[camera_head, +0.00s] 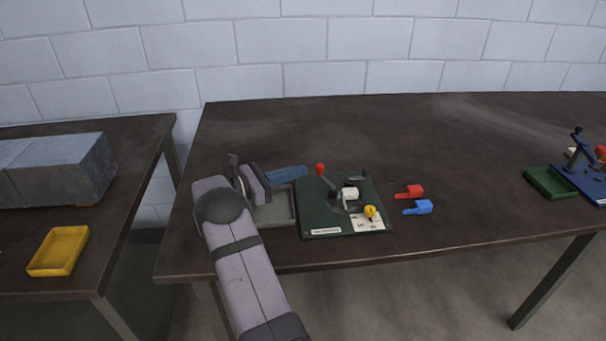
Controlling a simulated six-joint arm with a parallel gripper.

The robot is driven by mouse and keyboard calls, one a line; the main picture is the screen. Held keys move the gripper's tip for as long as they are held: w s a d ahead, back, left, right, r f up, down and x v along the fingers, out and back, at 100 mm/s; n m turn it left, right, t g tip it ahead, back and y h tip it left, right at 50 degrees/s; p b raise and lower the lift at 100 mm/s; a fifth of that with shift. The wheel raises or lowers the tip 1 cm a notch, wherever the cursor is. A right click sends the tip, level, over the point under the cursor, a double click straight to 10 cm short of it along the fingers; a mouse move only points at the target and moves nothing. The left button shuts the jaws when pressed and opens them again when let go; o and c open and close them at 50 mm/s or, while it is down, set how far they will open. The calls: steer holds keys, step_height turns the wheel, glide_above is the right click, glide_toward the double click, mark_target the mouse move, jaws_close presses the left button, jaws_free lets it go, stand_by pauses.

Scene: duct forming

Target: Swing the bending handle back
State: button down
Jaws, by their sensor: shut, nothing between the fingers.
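The bending fixture has a dark green base plate (312,208) on the table. Its bending handle (328,184) is a grey lever that leans up and to the left, ending in a red knob (320,168).
A grey tray (284,221) lies left of the plate, partly behind my arm. A red piece (410,191) and a blue piece (419,207) lie to its right. A blue fixture (580,182) and green tray (549,184) stand far right. The table between is clear.

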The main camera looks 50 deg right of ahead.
steer(key=b+v, duration=0.1)
steer(key=v, duration=0.4)
steer(key=w+b+v, duration=0.1)
steer(key=v, duration=0.5)
steer(key=shift+d, duration=0.2)
steer(key=shift+r, duration=0.1)
